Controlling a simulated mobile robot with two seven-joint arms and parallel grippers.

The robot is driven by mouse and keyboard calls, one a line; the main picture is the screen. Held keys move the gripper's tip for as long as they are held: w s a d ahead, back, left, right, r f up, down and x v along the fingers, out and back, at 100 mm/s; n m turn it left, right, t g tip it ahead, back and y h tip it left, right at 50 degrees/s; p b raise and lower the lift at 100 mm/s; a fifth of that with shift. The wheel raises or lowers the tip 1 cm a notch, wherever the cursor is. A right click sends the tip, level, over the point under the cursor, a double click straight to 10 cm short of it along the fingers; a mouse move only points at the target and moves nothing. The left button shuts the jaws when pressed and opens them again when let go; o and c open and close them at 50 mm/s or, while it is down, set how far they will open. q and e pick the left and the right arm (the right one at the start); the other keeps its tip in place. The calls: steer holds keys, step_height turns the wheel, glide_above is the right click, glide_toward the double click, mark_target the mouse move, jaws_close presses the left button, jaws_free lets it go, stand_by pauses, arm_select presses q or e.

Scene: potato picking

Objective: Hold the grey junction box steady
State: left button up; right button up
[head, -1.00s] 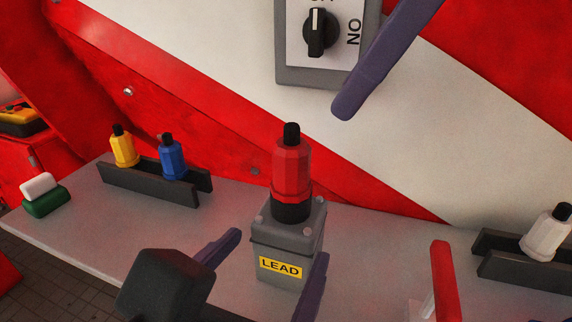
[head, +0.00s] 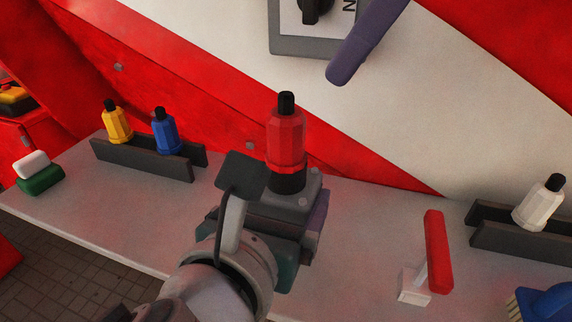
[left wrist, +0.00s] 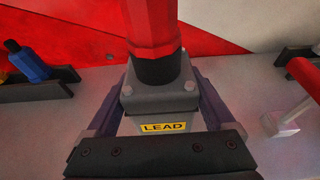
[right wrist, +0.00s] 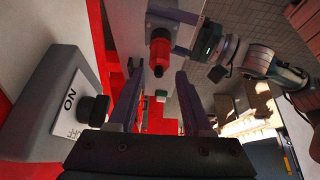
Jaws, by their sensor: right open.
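The grey junction box (head: 282,205) stands on the grey ledge, with a red connector (head: 286,139) with a black tip upright on its top. The left wrist view shows its yellow LEAD label (left wrist: 164,127). My left gripper (left wrist: 162,100) is around the box, one finger along each side. I see no clear gap, but cannot tell whether both fingers press on it. My left wrist hides the box's front in the head view. My right gripper (right wrist: 158,85) is open and empty, up by the grey switch box (right wrist: 50,105); one finger shows in the head view.
Yellow (head: 117,124) and blue (head: 165,132) connectors stand in a dark rack at left. A white connector (head: 538,204) leans in a dark rack at right. A red-handled tool (head: 437,252) and blue brush (head: 545,302) are right of the box. A green-and-white block (head: 38,178) lies far left.

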arm_select(q)
jaws_close()
arm_select(e)
steer(key=o, duration=0.4)
steer(key=shift+o, duration=0.7)
steer(key=shift+a+n, duration=0.2)
steer(key=shift+n, duration=0.2)
steer(key=n+t+h, duration=0.1)
steer(key=n+h, duration=0.4)
steer(key=n, duration=1.6)
glide_toward(285, 111)
steer(key=shift+n, duration=0.3)
steer(key=x, duration=1.3)
steer(key=shift+w+d, duration=0.1)
steer(key=shift+w, duration=0.3)
steer(key=shift+r, duration=0.1)
jaws_close()
